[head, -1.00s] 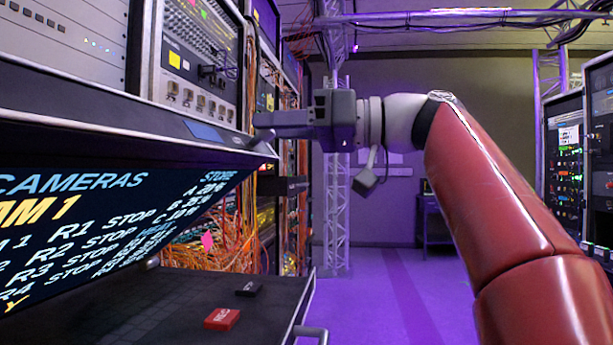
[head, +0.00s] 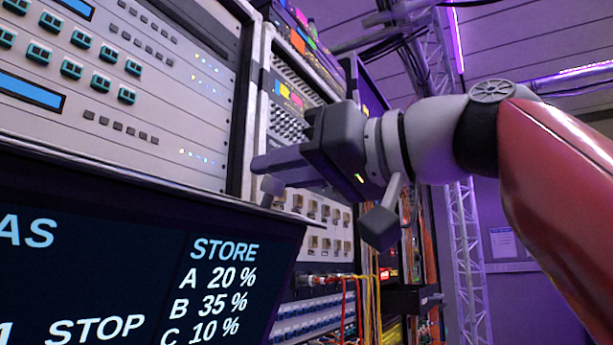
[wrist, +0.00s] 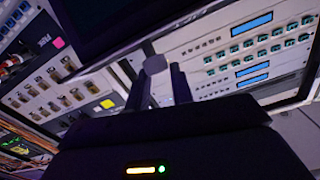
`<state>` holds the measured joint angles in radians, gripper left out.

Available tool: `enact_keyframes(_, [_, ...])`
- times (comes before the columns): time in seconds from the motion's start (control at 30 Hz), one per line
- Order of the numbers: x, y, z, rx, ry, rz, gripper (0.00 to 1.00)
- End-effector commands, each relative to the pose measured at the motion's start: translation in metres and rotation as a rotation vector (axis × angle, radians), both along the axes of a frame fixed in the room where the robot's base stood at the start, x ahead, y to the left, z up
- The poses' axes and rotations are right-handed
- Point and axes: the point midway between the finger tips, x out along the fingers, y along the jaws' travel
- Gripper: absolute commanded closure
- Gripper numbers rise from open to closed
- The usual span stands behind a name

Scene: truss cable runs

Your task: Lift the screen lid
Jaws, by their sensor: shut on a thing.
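The screen lid (head: 120,262) fills the lower left of the head view, standing steeply with its dark display and white and blue text facing me. My gripper (head: 272,182) is at the lid's upper right corner, shut on its edge. The exact contact is partly hidden by the fingers. In the wrist view, my gripper (wrist: 158,72) reaches up to the edge of the dark lid (wrist: 115,22).
A rack of switch panels (head: 110,85) stands close behind the lid. More racks with orange and yellow cables (head: 365,310) stand to the right, beside a truss upright (head: 468,240). My red arm spans the right side.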

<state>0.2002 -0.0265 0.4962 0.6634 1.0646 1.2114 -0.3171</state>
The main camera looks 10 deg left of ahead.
Motion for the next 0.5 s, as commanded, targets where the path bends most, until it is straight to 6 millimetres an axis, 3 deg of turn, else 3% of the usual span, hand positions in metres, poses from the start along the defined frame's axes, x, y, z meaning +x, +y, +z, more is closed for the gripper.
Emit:
enact_keyframes(0.33, [-0.0044,0.0020,0.0021,0.004,-0.004,0.007,1.00])
enact_keyframes(0.37, [-0.0044,0.0020,0.0020,0.004,-0.004,0.007,0.73])
enact_keyframes(0.5, [-0.0032,0.0016,0.0014,0.003,-0.003,0.005,0.55])
